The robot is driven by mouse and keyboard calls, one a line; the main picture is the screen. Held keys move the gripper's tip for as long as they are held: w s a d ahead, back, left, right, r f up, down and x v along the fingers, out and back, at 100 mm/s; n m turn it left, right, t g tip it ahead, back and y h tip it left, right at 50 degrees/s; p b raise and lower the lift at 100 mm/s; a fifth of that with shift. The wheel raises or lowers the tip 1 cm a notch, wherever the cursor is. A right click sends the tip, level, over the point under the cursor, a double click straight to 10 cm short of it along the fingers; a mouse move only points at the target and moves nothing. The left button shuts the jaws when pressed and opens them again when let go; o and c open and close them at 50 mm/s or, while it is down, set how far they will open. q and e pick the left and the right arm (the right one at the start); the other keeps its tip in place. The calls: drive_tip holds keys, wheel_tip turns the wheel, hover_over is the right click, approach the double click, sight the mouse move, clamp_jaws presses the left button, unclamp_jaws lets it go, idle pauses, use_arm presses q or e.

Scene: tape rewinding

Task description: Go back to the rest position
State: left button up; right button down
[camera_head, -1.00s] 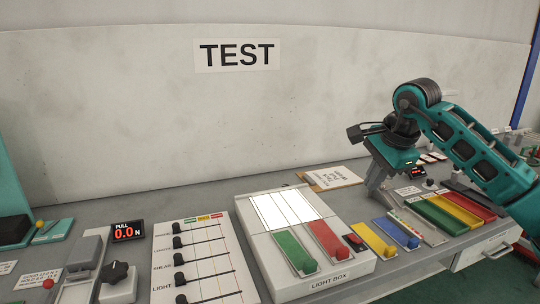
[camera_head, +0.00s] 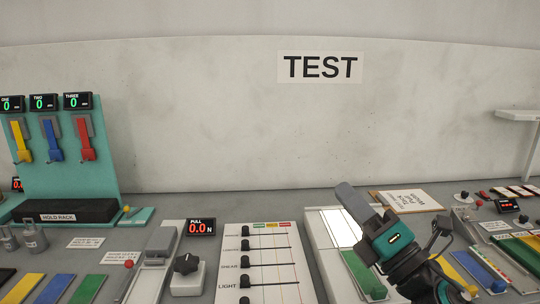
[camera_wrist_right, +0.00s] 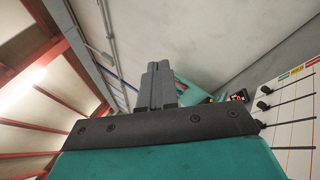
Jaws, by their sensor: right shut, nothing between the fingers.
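My right gripper (camera_head: 354,202) is raised over the light box (camera_head: 313,232) in the head view, with its fingers pointing up and to the left. Its two grey fingers are pressed together and hold nothing, as the right wrist view also shows (camera_wrist_right: 157,86). The gripper and wrist hide much of the light box, including part of its lit panel (camera_head: 336,224). A green strip (camera_head: 362,274) on the box shows to the left of the wrist. My left gripper is not in view.
The slider panel (camera_head: 258,262) lies left of the light box. Further left are a black knob (camera_head: 187,264), the pull display (camera_head: 201,227) and the hold rack (camera_head: 60,170) with hanging coloured pieces. Coloured trays (camera_head: 518,250) lie at the right. The wall behind is bare around the TEST sign.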

drive_tip(key=s+d+f+m+g+h, duration=0.3)
drive_tip(key=d+f+m+h, duration=0.2)
drive_tip(key=f+m+h, duration=0.5)
drive_tip(key=s+d+f+m+g+h, duration=0.2)
drive_tip(key=s+d+f+m+h, duration=0.25)
drive_tip(key=f+m, duration=0.6)
drive_tip(key=s+a+f+m+g+y, duration=0.1)
drive_tip(key=s+f+m+g, duration=0.4)
drive_tip(key=s, duration=0.4)
drive_tip(key=s+a+f+m+g+y, duration=0.1)
drive_tip(key=s+f+m+g, duration=0.35)
drive_tip(key=s, duration=0.55)
drive_tip(key=w+a+f+n+t+y, duration=0.1)
drive_tip(key=w+a+f+t, duration=0.1)
drive_tip(key=w+f+t, duration=0.4)
wheel_tip(320, 180, down, 3)
drive_tip(key=shift+w+a+f+y, duration=0.15)
drive_tip(key=shift+w+a+y, duration=0.2)
drive_tip(key=shift+w, duration=0.5)
